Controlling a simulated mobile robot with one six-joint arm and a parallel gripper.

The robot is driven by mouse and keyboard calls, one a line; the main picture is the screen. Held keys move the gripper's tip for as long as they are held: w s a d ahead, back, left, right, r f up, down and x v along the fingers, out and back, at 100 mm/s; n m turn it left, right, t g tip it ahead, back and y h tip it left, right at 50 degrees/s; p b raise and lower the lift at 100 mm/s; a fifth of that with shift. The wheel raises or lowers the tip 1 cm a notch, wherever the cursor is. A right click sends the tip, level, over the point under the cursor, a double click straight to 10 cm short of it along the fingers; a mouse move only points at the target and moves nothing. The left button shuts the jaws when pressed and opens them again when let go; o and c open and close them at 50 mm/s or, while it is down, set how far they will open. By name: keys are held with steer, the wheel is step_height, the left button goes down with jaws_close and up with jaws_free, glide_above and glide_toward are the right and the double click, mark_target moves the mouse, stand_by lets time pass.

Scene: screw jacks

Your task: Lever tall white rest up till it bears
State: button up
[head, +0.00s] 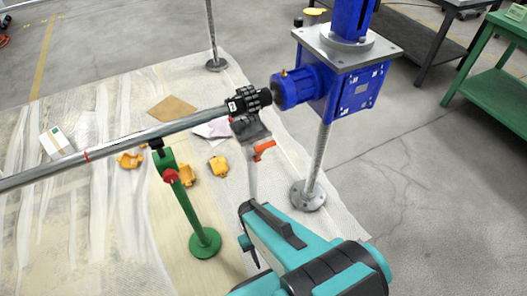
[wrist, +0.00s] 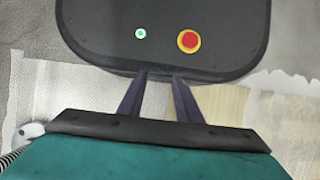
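The tall white rest (head: 253,182) stands under the shaft near the blue jack, with a grey head (head: 251,130) and an orange lever (head: 264,148) pointing right and slightly up. Its foot is hidden behind my teal arm. The grey head is just below the black coupling (head: 249,101); I cannot tell whether they touch. The long steel shaft (head: 110,145) runs from the left edge into the coupling. My gripper (wrist: 160,78) shows in the wrist view with its two dark fingers apart and nothing between them.
The blue screw jack (head: 340,85) stands on a grey post right of the rest. A green stand (head: 188,205) with a red knob is under the shaft to the left. Yellow pieces (head: 218,165) lie on the sheet. A green bench (head: 492,90) is at right; the floor before it is clear.

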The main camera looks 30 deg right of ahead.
steer(key=shift+f, duration=0.15)
jaws_close()
steer(key=shift+d, duration=0.1)
stand_by(0.3)
